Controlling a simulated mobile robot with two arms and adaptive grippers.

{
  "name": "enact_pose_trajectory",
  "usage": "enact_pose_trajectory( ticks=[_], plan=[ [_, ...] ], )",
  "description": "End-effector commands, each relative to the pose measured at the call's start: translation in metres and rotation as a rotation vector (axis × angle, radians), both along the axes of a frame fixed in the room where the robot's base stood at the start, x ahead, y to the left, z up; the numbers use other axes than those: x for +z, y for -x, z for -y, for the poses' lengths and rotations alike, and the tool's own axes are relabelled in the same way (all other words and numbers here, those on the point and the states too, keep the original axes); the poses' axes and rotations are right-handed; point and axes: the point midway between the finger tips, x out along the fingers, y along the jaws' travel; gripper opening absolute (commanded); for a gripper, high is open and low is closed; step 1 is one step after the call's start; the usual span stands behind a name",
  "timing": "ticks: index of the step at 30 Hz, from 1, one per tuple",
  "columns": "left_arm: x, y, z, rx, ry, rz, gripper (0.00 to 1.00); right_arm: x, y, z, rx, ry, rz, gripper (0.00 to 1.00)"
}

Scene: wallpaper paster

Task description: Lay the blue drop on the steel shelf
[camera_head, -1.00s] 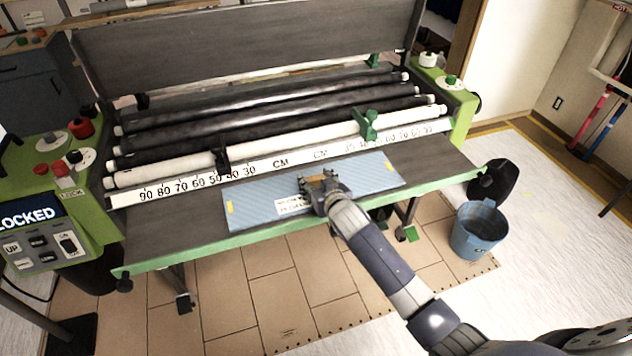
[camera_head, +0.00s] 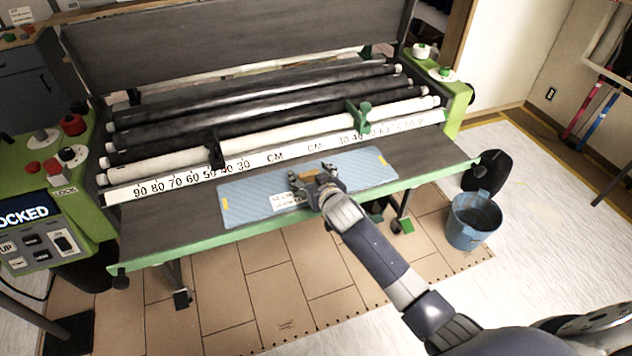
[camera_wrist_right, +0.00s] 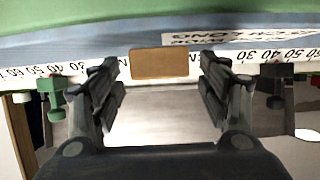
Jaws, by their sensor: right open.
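The blue drop (camera_head: 355,170) is a flat, light-blue striped panel with yellow marks near its ends, a white label and a small tan block on it. It lies flat on the dark steel shelf (camera_head: 160,229) along the front of the green machine, near the shelf's green front edge. My right gripper (camera_head: 311,174) is open at the tan block, coming in from the front. In the right wrist view the tan block (camera_wrist_right: 160,63) sits between the two spread fingers, with a gap on each side. My left gripper is not in view.
A white ruler strip (camera_head: 262,160) and several rollers run behind the shelf. A green clip (camera_head: 360,117) and a black clip (camera_head: 216,150) stand at the ruler. A blue bucket (camera_head: 473,220) stands on the floor to the right. Bare shelf lies on both sides of the drop.

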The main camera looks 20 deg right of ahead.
Motion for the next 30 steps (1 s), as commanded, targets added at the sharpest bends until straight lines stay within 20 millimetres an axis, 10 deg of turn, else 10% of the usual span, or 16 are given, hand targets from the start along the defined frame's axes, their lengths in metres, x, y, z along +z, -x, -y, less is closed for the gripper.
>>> enact_pose_trajectory(
  ticks=[30],
  plan=[
    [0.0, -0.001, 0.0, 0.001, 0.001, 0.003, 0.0, 0.045, 0.11, 0.004, -0.001, -0.001, 0.0, 0.7]
  ],
)
